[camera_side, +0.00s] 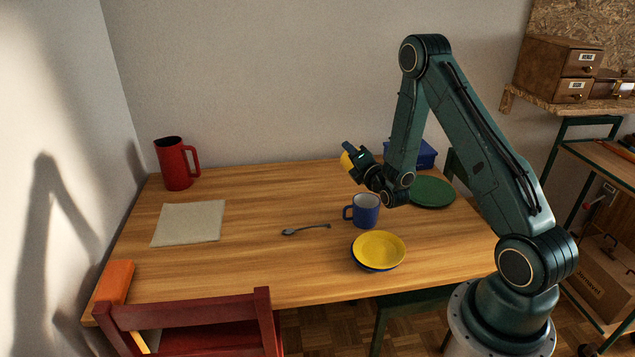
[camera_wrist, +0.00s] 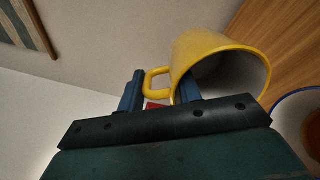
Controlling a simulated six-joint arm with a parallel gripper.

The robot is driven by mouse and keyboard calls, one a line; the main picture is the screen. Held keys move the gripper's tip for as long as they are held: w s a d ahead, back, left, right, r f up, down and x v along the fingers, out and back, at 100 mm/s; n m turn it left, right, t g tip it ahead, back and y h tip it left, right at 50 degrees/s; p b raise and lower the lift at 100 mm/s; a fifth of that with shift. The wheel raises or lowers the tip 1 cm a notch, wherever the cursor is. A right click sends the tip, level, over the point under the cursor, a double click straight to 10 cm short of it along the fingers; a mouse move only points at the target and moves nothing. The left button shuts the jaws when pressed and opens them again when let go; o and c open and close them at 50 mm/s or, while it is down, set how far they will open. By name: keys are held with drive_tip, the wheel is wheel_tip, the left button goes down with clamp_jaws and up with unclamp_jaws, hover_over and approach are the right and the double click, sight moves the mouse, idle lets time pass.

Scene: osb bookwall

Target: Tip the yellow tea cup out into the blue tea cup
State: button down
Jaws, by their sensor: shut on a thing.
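The yellow tea cup (camera_wrist: 212,52) is held by its handle between the fingers of my gripper (camera_wrist: 158,88). In the wrist view it lies tipped, its mouth turned toward the lower right, and its inside looks grey; I cannot tell what is in it. In the side view only a bit of the yellow cup (camera_side: 346,162) shows beside my gripper (camera_side: 352,156), raised above the table. The blue tea cup (camera_side: 367,214) stands upright on the table below and slightly right of it in that view. Part of the blue cup's rim (camera_wrist: 285,101) shows at the wrist view's right edge. No stream is visible.
A yellow bowl (camera_side: 378,246) is stacked on a blue one in front of the blue cup. A spoon (camera_side: 305,229) lies left, a green plate (camera_side: 437,193) and blue box (camera_side: 427,155) right. A red jug (camera_side: 174,166) and cloth (camera_side: 188,223) are far left.

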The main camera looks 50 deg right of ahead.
sight(346, 154)
drive_tip(key=shift+w+d+f+g, duration=0.1)
drive_tip(key=shift+w+d+g, duration=0.15)
drive_tip(key=shift+w+g, duration=0.15)
drive_tip(key=shift+w+f+g+y, duration=0.15)
drive_tip(key=shift+w+g+y, duration=0.15)
drive_tip(key=shift+g+y, duration=0.3)
idle(0.6)
drive_tip(key=shift+d, duration=0.15)
drive_tip(key=shift+w+d, duration=0.1)
drive_tip(key=shift+w+d+f+g+y, duration=0.3)
drive_tip(key=shift+w+d+g+y, duration=0.2)
drive_tip(key=shift+w+g, duration=0.25)
drive_tip(key=shift+w+d+f+g+y, duration=0.2)
drive_tip(key=shift+w+f+g+y, duration=0.3)
drive_tip(key=shift+g, duration=0.25)
drive_tip(key=w+d+f+g+y+b, duration=0.2)
drive_tip(key=w+f+g+y, duration=0.3)
drive_tip(key=f+g, duration=0.3)
drive_tip(key=shift+w+d+g, duration=0.45)
drive_tip(key=shift+d+g, duration=0.35)
drive_tip(key=shift+d, duration=0.05)
idle(1.4)
